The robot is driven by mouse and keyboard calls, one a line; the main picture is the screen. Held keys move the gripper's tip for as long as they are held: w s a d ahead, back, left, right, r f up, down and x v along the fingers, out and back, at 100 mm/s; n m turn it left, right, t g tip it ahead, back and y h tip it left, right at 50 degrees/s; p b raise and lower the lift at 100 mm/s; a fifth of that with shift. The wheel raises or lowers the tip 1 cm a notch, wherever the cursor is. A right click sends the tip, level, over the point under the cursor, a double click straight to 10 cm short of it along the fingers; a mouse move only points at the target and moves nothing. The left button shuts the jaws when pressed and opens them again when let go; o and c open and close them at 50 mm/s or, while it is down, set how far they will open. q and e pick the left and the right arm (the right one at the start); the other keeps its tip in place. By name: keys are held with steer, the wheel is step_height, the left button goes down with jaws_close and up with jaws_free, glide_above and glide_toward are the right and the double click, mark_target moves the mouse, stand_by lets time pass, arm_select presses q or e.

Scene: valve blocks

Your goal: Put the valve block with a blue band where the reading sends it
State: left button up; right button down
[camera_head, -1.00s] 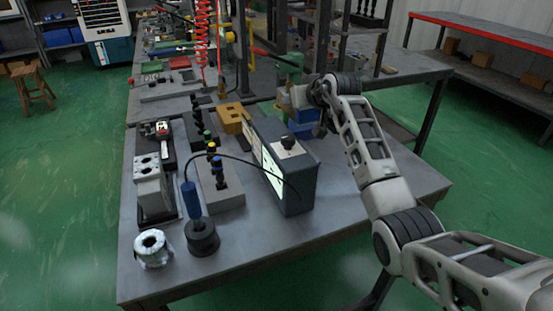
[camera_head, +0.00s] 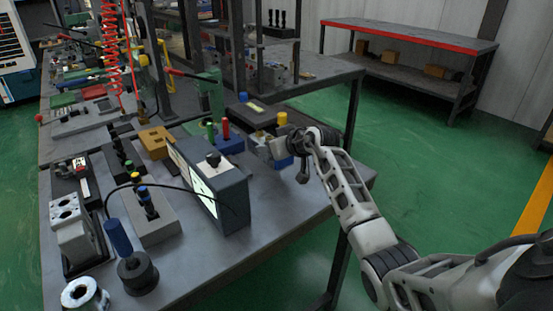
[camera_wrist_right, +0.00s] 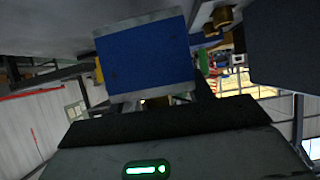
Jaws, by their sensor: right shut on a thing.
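The valve block with a blue band fills the upper middle of the right wrist view (camera_wrist_right: 145,55). It shows a broad blue face between grey edges. My right gripper (camera_head: 284,147) is shut on it. In the head view the block (camera_head: 283,163) shows only as a small blue and grey patch, mostly hidden by the wrist. It is at the right side of the table, right of the dark grey meter box (camera_head: 232,200). The box's lit screen (camera_head: 203,193) faces left at a steep angle, and I cannot read it. My left gripper is not in view.
Behind the held block are a blue base (camera_head: 230,146) with green and red posts and a dark box (camera_head: 250,117) with a yellow label. A yellow block (camera_head: 154,141), a grey peg block (camera_head: 158,229) and a pale valve block (camera_head: 70,222) stand left. Bare table lies right of the meter box.

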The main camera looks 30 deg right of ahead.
steer(key=shift+s+d+f, duration=0.1)
steer(key=shift+d+f, duration=0.05)
steer(key=shift+d, duration=0.15)
step_height(320, 180, down, 3)
steer(key=shift+s+d+f+b, duration=0.1)
steer(key=shift+d+f+b, duration=0.1)
steer(key=shift+b, duration=0.2)
steer(key=c, duration=0.6)
jaws_free()
steer(key=shift+s+a+f, duration=0.1)
steer(key=shift+f, duration=0.15)
